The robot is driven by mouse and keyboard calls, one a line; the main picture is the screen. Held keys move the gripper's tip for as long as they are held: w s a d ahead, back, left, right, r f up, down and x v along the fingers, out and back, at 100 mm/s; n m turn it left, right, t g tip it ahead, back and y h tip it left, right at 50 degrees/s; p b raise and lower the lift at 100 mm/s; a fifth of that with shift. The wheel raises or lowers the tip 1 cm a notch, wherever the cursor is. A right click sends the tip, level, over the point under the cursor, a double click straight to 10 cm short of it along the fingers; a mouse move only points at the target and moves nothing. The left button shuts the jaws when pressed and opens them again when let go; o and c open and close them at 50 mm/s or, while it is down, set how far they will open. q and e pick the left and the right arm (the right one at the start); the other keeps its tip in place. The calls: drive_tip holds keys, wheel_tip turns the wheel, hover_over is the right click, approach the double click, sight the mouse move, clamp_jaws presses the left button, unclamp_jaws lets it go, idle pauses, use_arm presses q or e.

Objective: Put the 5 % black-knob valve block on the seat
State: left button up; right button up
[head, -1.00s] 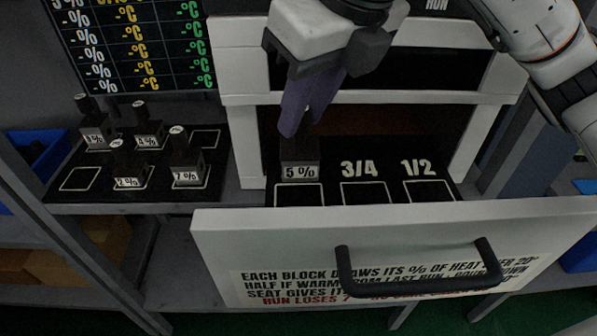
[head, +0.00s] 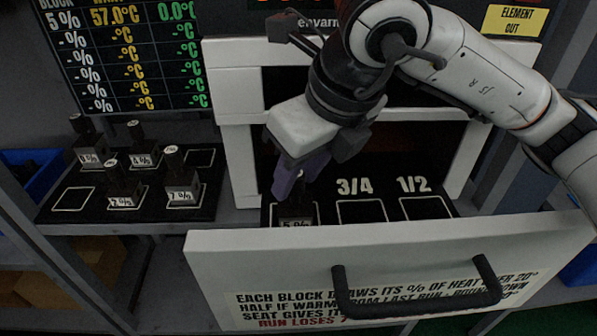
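The 5 % black-knob valve block (head: 297,218) stands at the left place in the open drawer, left of the places marked 3/4 and 1/2. The drawer front hides its lower part, so I cannot see how it sits on its seat. My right gripper (head: 289,182) reaches down from above, its purple fingers at the block's dark knob. The fingers overlap in this view, and I cannot tell whether they grip the knob or stand open around it. My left gripper is out of view.
The white drawer front (head: 220,265) with its black handle (head: 420,300) stands before the seats. The 3/4 place (head: 362,212) and 1/2 place (head: 425,208) are empty. A black rack (head: 55,215) at left holds several other knobbed blocks. The display (head: 130,60) reads 5 %, 57.0°C, 0.0°C.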

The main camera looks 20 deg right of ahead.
drive_tip(key=shift+o, duration=0.3)
drive_tip(key=shift+r+p, duration=0.25)
drive_tip(key=shift+p, duration=0.05)
drive_tip(key=v, duration=1.1)
drive_tip(key=shift+s+r, duration=0.2)
drive_tip(key=shift+r, duration=0.15)
